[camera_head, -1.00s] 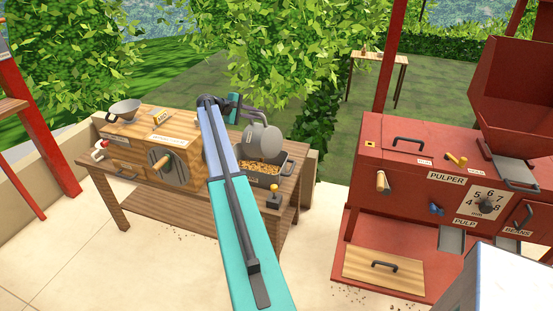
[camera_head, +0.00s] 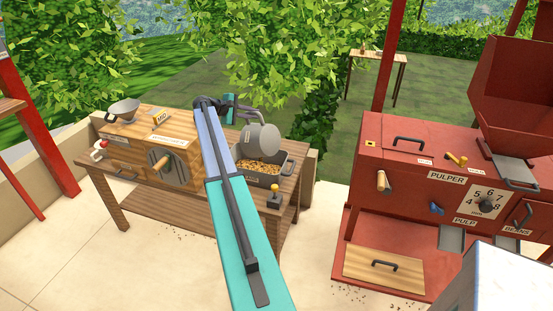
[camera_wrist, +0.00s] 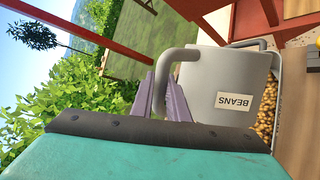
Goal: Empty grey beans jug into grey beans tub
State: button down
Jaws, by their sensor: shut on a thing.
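The grey beans jug (camera_head: 262,141) is tilted on its side above the grey beans tub (camera_head: 287,165). In the wrist view the jug (camera_wrist: 222,80) carries a BEANS label, and its handle is between the fingers of my gripper (camera_wrist: 163,100). My gripper is shut on the jug handle; in the head view the fingers are small and partly hidden by my arm. The tub stands on the wooden bench and holds yellow-brown beans (camera_head: 258,167). The beans (camera_wrist: 266,110) also show beyond the jug in the wrist view. The inside of the jug is hidden.
A red pulper (camera_head: 440,170) stands at right. Paved floor lies between them.

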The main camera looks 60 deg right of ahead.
jog(key=shift+w+f+b, duration=0.1)
jog(key=shift+w+b, duration=0.05)
jog(key=shift+b, duration=0.2)
jog(key=shift+w+n+b, duration=0.25)
jog(key=shift+n+b, duration=0.25)
jog(key=shift+b, duration=0.05)
jog(key=shift+w+d, duration=0.1)
jog(key=shift+w+h, duration=0.1)
jog(key=shift+h, duration=0.2)
jog(key=shift+w+b, duration=0.1)
jog(key=shift+b, duration=0.2)
jog(key=shift+w+f+n+t, duration=0.15)
jog(key=shift+w+n+t, duration=0.15)
jog(key=shift+w+n, duration=0.4)
jog(key=shift+s, duration=0.1)
